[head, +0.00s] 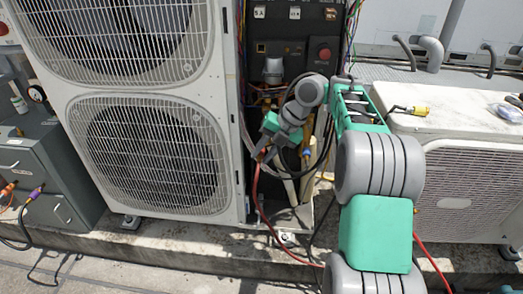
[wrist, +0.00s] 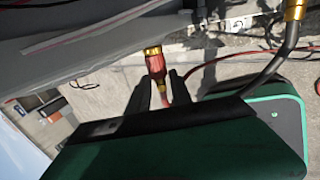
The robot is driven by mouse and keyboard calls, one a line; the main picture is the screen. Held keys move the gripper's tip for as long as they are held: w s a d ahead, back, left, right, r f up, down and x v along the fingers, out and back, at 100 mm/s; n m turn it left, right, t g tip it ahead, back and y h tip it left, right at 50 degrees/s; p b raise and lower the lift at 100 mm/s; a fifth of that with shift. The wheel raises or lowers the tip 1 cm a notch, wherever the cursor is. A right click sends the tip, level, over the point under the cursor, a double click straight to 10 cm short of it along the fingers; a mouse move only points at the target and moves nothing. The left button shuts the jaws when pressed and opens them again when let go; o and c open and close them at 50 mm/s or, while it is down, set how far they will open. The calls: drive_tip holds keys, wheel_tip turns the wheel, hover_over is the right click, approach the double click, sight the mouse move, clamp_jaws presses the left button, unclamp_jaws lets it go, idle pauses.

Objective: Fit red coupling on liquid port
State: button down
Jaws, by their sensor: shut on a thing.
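The red coupling (wrist: 157,67) shows in the wrist view as a red body with a brass-coloured end pointing up the picture. My gripper (wrist: 160,82) is shut on it, with one black finger on each side. In the head view my gripper (head: 263,150) is inside the open service bay of the large condenser, and a red hose (head: 256,190) hangs down from it. The coupling itself is too small to make out there. I cannot make out the liquid port in either view, nor whether the coupling touches it.
The large condenser (head: 150,150) stands left of my arm, and a smaller white unit (head: 470,185) stands right. A yellow-ended fitting (head: 420,110) lies on the smaller unit. A dark hose with a brass fitting (wrist: 293,11) runs close by my gripper. Loose wires hang in the bay.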

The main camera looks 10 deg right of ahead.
drive_tip(key=w+p, duration=0.1)
drive_tip(key=w+d+p, duration=0.2)
drive_tip(key=shift+w+p, duration=0.4)
drive_tip(key=shift+w+r, duration=0.1)
drive_tip(key=shift+w, duration=0.05)
idle(1.1)
drive_tip(key=shift+w+d+p, duration=0.25)
drive_tip(key=shift+w+p, duration=0.35)
drive_tip(key=shift+p, duration=0.1)
drive_tip(key=shift+w+d+p, duration=0.2)
drive_tip(key=shift+w+p, duration=0.35)
drive_tip(key=shift+p, duration=0.15)
idle(1.1)
drive_tip(key=c, duration=1.1)
unclamp_jaws()
